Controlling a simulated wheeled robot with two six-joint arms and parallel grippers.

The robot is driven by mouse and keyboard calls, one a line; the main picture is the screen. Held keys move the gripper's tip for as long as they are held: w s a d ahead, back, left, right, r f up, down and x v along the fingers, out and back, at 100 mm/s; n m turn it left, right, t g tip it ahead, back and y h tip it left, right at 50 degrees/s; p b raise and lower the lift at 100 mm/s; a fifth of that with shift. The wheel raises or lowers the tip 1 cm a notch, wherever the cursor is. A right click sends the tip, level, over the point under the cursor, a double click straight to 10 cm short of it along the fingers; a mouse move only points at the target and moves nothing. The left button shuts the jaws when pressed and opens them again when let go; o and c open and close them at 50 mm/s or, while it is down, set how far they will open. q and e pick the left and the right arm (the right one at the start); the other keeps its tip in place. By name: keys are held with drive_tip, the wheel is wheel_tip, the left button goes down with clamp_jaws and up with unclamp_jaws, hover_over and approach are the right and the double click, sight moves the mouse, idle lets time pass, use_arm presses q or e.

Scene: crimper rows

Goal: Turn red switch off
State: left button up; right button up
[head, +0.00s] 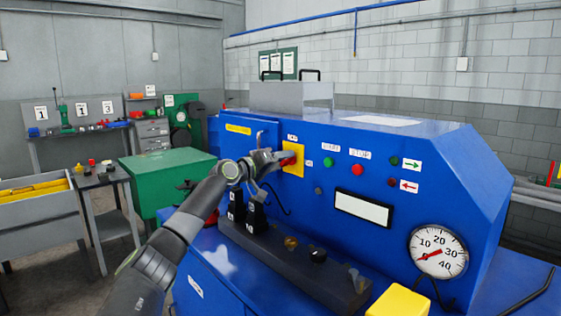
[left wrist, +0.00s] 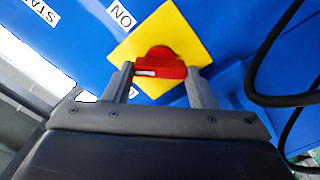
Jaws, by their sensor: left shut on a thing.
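The red switch (head: 288,161) is a rotary knob on a yellow plate (head: 299,160) on the blue machine's front panel. My left gripper (head: 278,162) is at the switch in the head view. In the left wrist view the red switch (left wrist: 160,68) lies between the two fingers of my left gripper (left wrist: 163,80), which is shut on its handle. The yellow plate (left wrist: 180,28) lies behind it, with an ON label (left wrist: 121,14) beside its upper left edge. My right gripper is not in view.
The blue machine (head: 446,175) has green and red buttons, a blank display (head: 363,208) and a round gauge (head: 438,252). Black cables (left wrist: 272,60) hang close to the gripper. A dark fixture rail (head: 290,262) stands below the panel.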

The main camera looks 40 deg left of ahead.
use_arm(q)
drive_tip(key=n+p, duration=0.3)
drive_tip(key=n, duration=0.5)
drive_tip(key=shift+a+n, duration=0.1)
drive_tip(key=shift+n, duration=0.3)
drive_tip(key=shift+f, duration=0.1)
drive_tip(key=o, duration=1)
